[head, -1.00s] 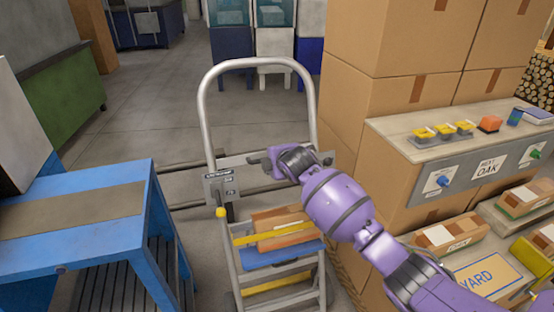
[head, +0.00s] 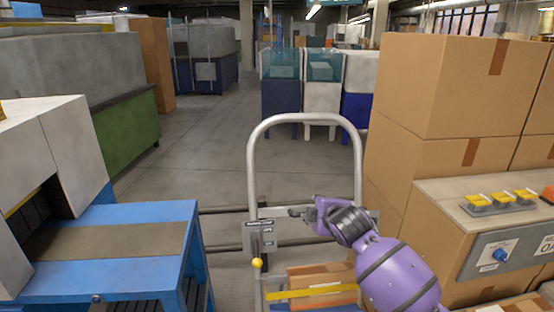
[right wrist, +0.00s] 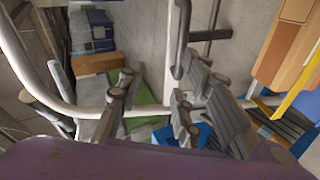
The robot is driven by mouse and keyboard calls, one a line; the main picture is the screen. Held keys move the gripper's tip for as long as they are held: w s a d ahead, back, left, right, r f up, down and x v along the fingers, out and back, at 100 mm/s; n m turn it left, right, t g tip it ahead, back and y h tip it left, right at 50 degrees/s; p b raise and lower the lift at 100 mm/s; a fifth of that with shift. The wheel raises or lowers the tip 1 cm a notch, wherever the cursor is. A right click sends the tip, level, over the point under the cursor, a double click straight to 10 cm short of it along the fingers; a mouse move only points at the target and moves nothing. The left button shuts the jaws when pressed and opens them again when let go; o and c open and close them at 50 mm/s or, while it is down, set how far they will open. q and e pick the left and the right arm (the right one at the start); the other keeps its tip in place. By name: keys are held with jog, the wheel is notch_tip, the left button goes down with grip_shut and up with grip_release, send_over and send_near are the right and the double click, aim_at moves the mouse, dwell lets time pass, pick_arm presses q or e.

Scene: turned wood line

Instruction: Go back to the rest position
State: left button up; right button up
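My right gripper (head: 298,212) is at the end of my purple arm in the head view. It is beside the upper crossbar of a metal cart (head: 253,160), right of a grey panel (head: 257,238) with a small lever and yellow knob. In the right wrist view its fingers (right wrist: 150,105) stand apart with nothing seen between them. A grey bar (right wrist: 181,40) and the cart's tube frame show beyond the fingers; I cannot tell whether anything touches. My left gripper is not in view.
Stacked cardboard boxes (head: 442,90) and a control shelf (head: 440,192) stand close on the right. A blue bench (head: 150,214) is at the left. Boxes with a yellow strap (head: 310,293) lie on the cart. Open floor (head: 205,165) lies behind the cart.

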jog(key=s+a+f+m+y+p, duration=0.1)
jog(key=s+a+f+m, duration=0.1)
jog(key=s+f+m, duration=0.55)
jog(key=s+a+f+m+y+p, duration=0.15)
jog(key=s+f, duration=0.35)
jog(key=s, duration=0.6)
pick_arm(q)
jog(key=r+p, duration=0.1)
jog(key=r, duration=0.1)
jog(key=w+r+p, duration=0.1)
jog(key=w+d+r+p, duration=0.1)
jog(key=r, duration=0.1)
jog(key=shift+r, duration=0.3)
pick_arm(e)
jog(key=s+d+f+m+g+h, duration=0.1)
jog(key=s+f, duration=0.3)
jog(key=s, duration=0.8)
jog(key=s+d+f+m+g+h, duration=0.1)
jog(key=s+f, duration=0.4)
jog(key=s, duration=0.8)
jog(key=s+d+f+m+g+h, duration=0.1)
jog(key=s+d+f+m+g, duration=0.1)
jog(key=s, duration=1)
notch_tip(320, 180, down, 3)
jog(key=d+m, duration=0.1)
jog(key=m, duration=0.2)
jog(key=shift+s, duration=0.15)
